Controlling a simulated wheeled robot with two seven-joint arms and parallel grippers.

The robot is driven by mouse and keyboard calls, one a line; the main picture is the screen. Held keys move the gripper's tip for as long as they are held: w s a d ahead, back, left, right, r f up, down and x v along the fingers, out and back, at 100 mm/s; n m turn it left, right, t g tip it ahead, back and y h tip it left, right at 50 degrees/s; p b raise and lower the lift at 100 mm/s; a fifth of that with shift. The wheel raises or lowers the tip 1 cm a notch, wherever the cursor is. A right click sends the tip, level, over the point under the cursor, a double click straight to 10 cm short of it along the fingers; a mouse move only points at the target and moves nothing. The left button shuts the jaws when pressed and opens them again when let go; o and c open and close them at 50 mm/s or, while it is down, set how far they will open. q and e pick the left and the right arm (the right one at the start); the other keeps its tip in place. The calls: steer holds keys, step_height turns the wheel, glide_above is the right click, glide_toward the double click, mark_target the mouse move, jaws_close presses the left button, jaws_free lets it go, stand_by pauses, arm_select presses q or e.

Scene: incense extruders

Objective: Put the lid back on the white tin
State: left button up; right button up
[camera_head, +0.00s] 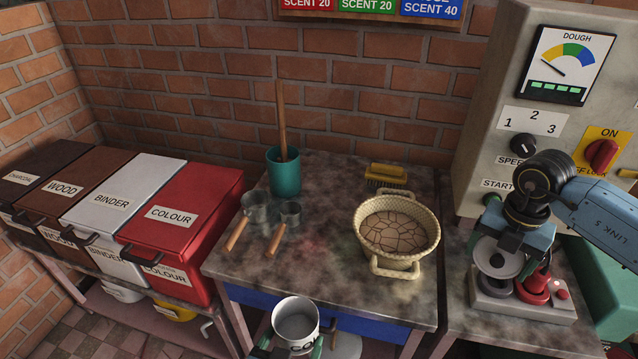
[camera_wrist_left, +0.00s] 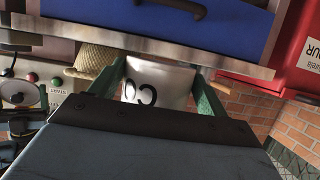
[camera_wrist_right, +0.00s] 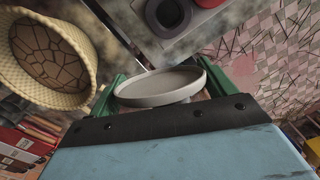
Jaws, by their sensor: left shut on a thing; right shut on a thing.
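The white tin (camera_head: 296,322) is at the bottom of the head view, upright and open at the top, in front of the table edge. My left gripper (camera_head: 293,345) is shut on the tin, with a finger on each side. In the left wrist view the tin (camera_wrist_left: 158,84) shows dark letters between the green fingers. My right gripper (camera_head: 510,243) is at the right, above a small bench device. It is shut on a round, shallow grey lid (camera_wrist_right: 160,87), seen between its fingers in the right wrist view. The lid also shows in the head view (camera_head: 494,260), well apart from the tin.
The stone-topped table (camera_head: 325,265) holds a wicker basket (camera_head: 432,228), a yellow brush (camera_head: 387,175), a teal pot (camera_head: 284,177) and metal scoops (camera_head: 256,214). The bench device (camera_head: 520,306) has a red part. Labelled bins, including the red one (camera_head: 190,235), stand left.

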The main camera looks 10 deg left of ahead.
arm_select(q)
steer(key=w+a+r, duration=0.2)
steer(key=a+r, duration=0.2)
steer(key=r, duration=0.2)
steer(key=w+a+r+n+y, duration=0.1)
steer(key=w+a+r, duration=0.2)
steer(key=r, duration=0.4)
steer(key=w+a+r+y, duration=0.1)
steer(key=w+a+r, duration=0.1)
steer(key=a+r, duration=0.2)
step_height(320, 180, up, 3)
steer(key=shift+w+a+f+n, duration=0.15)
steer(key=shift+w+a+n, duration=0.15)
steer(key=shift+w, duration=0.05)
arm_select(e)
steer(key=s+a+r+m, duration=0.2)
steer(key=a+r+m, duration=0.1)
steer(key=m, duration=1.1)
steer(key=s+a+r+m, duration=0.3)
steer(key=a+m, duration=0.2)
steer(key=m, duration=1)
steer(key=shift+s+a, duration=0.25)
steer(key=shift+s, duration=0.05)
arm_select(q)
steer(key=d+m+g+h, duration=0.3)
steer(key=d+m+h, duration=0.5)
steer(key=d, duration=0.7)
steer(key=shift+r+h, duration=0.3)
steer(key=shift+r, duration=0.15)
